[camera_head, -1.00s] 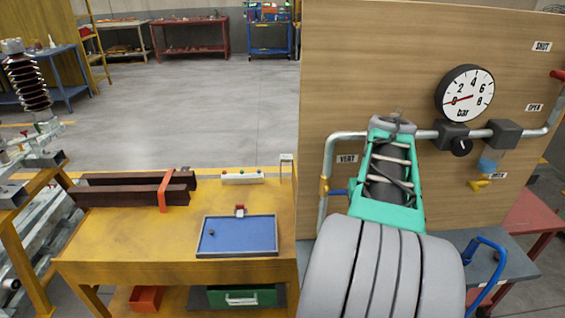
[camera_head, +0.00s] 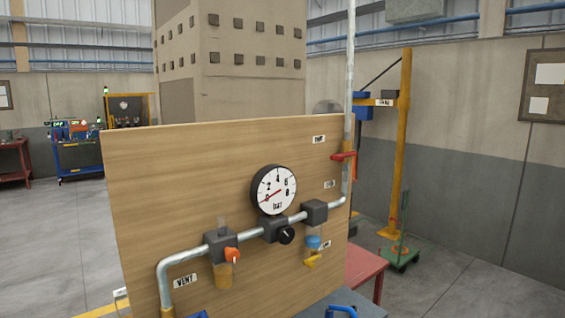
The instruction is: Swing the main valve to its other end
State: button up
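The main valve appears to be the red lever (camera_head: 343,156) on the vertical pipe at the right edge of the wooden board (camera_head: 160,190). The lever lies about level, its tip pointing left over the board's edge. A white label (camera_head: 319,139), seemingly SHUT, is above and left of it. Another label (camera_head: 330,184), too small to read here, is below it. A round pressure gauge (camera_head: 274,190) on the board has its red needle near 0. My gripper and arm are not in view.
A red table (camera_head: 365,270) stands right of the board. A yellow post (camera_head: 400,150) stands behind.

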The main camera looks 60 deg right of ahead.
aim_at(339, 157)
jog(key=z, duration=2.45)
jog(key=k, duration=0.5)
jog(key=z, duration=0.95)
jog(key=i, duration=0.9)
jog(key=u, duration=2.6)
